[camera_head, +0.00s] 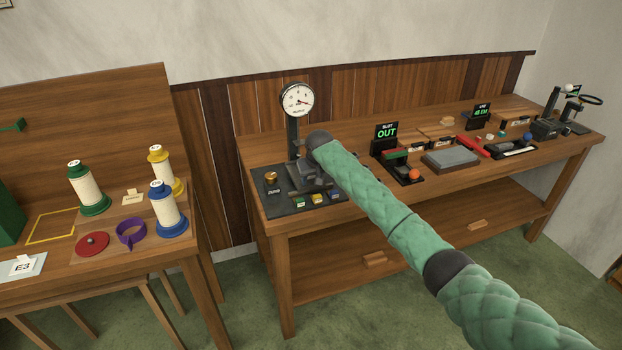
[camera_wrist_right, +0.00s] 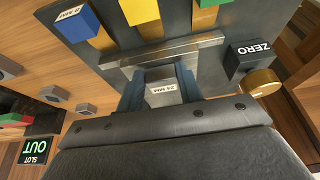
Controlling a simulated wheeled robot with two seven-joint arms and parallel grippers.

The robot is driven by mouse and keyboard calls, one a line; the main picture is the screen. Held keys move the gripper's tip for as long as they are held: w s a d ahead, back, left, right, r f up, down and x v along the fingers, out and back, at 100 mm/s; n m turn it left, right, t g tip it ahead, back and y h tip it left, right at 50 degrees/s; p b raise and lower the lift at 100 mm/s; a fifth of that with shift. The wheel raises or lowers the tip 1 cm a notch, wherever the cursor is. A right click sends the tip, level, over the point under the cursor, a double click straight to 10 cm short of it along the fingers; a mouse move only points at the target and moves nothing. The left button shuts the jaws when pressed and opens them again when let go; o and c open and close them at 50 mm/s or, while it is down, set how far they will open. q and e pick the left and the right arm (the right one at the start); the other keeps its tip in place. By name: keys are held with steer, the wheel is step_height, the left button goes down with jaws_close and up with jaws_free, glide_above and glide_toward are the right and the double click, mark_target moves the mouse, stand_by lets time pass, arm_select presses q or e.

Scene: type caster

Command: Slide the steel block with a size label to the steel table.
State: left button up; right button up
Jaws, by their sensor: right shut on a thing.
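The steel block (camera_wrist_right: 162,89) has a white size label that appears to read 24 MM. My right gripper (camera_wrist_right: 160,86) is shut on it, one blue-grey finger on each side, in the right wrist view. A flat steel piece (camera_wrist_right: 165,50), which looks like the steel table, lies just beyond the block; I cannot tell whether they touch. In the head view my right gripper (camera_head: 311,171) is low over the dark gauge base (camera_head: 275,205), below the dial gauge (camera_head: 298,100). My arm hides part of the gauge stand, and the block cannot be made out there. My left gripper is not in view.
Blue (camera_wrist_right: 77,22), yellow and green labelled blocks line the base edge. The ZERO block (camera_wrist_right: 249,60) and a brass knob (camera_wrist_right: 263,82) stand beside the steel piece. Small grey blocks (camera_wrist_right: 54,95) lie on the wood. The OUT display (camera_head: 386,131) stands to the right.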

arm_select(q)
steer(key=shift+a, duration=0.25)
arm_select(e)
steer(key=o, duration=1.2)
steer(key=shift+r, duration=0.25)
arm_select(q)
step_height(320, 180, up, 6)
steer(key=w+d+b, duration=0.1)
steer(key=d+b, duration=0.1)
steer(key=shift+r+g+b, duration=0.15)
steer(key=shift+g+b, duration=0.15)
arm_select(e)
steer(key=v, duration=0.7)
steer(key=shift+s, duration=0.15)
